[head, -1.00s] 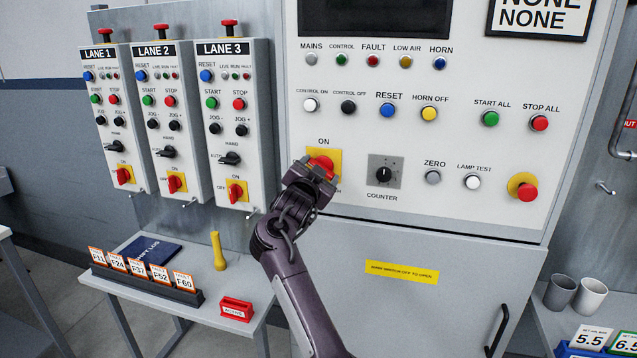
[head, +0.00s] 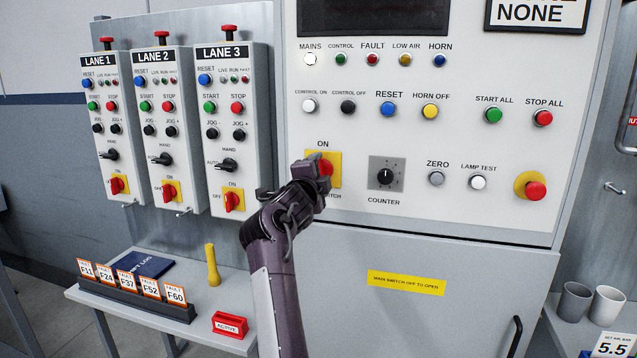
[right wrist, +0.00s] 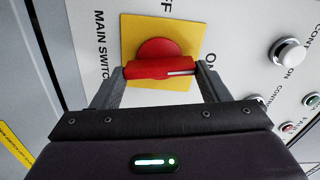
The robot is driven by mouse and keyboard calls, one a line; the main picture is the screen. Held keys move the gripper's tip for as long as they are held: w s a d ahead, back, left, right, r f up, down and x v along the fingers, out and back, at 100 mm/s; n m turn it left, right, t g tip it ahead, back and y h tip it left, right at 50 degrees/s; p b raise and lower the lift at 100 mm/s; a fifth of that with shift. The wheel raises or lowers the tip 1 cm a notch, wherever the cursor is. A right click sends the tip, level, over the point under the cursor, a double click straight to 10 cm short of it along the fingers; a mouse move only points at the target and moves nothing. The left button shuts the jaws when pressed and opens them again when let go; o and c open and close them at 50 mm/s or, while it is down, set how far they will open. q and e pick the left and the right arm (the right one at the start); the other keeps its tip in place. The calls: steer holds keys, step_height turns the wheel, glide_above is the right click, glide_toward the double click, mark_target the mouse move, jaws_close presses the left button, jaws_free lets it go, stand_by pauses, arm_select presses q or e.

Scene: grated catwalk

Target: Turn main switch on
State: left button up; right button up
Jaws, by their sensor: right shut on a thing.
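The main switch is a red rotary knob (head: 326,166) on a yellow plate (head: 337,158), low on the left of the large cabinet front. My right gripper (head: 319,174) is at the knob and partly covers it and its lettering. In the right wrist view, the two fingers are shut on the red handle (right wrist: 150,70), one at each end. The handle's white line lies at the end towards the ON lettering. The white MAINS lamp (head: 310,59) is lit. My left gripper is not in view.
The counter dial (head: 385,176) is just right of the switch. Three lane boxes (head: 228,130) with red switches stand to the left. Below them, a small table holds a yellow torch-like object (head: 212,265), fault cards (head: 125,283) and a red block (head: 230,325).

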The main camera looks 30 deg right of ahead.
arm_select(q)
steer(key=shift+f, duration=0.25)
arm_select(e)
steer(key=shift+f+m, duration=0.1)
steer(key=shift+m, duration=0.3)
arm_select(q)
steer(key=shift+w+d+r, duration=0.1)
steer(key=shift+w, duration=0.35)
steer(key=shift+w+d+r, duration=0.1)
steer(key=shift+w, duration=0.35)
arm_select(e)
steer(key=o, duration=0.8)
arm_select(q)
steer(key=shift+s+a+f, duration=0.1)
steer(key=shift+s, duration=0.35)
arm_select(e)
steer(key=shift+o, duration=0.8)
